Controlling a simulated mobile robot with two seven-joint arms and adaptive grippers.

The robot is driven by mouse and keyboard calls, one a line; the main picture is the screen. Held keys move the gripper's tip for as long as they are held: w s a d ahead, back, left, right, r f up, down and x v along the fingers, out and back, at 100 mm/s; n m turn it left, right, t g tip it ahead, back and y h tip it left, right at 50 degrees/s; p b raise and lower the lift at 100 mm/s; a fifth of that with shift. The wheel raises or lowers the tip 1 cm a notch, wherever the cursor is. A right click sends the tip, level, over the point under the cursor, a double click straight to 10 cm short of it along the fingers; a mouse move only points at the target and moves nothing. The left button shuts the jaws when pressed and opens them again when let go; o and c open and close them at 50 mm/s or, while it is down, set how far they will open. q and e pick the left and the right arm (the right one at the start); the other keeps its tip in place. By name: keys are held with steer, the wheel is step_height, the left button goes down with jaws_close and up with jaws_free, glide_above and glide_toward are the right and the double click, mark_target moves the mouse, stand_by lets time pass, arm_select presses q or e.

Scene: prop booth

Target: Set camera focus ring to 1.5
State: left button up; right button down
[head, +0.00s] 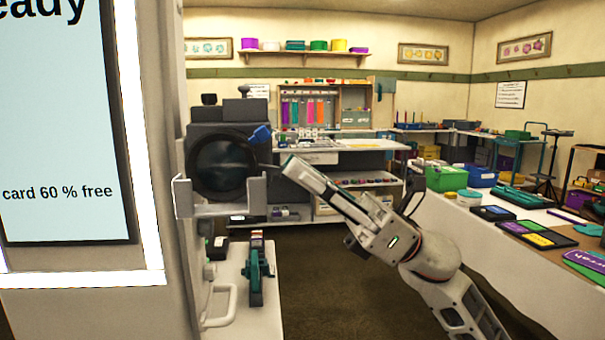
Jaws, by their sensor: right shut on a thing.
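The camera (222,130) stands at the left, its large round dark lens (222,166) facing me. The focus ring (188,168) is the dark rim around the lens. A blue tab (260,134) sticks out at the ring's upper right. My right gripper (283,167) comes from the right and is at the right side of the lens. It is shut on what looks like a thin dark lever (266,164) of the focus ring. Its fingertips are small here and the exact grip is hard to see. No scale marks are readable. My left gripper is out of view.
A large screen (65,130) reading "card 60 % free" fills the near left. A grey bracket (222,209) holds the camera above a bench (240,320) with a teal tool (256,275). A white-covered table (480,245) stands at right. The floor between is clear.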

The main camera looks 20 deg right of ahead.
steer(key=shift+a+f, duration=0.15)
steer(key=shift+f, duration=0.2)
steer(key=c, duration=2.2)
jaws_free()
steer(key=shift+o, duration=0.6)
steer(key=shift+r, duration=0.1)
steer(key=v, duration=1.2)
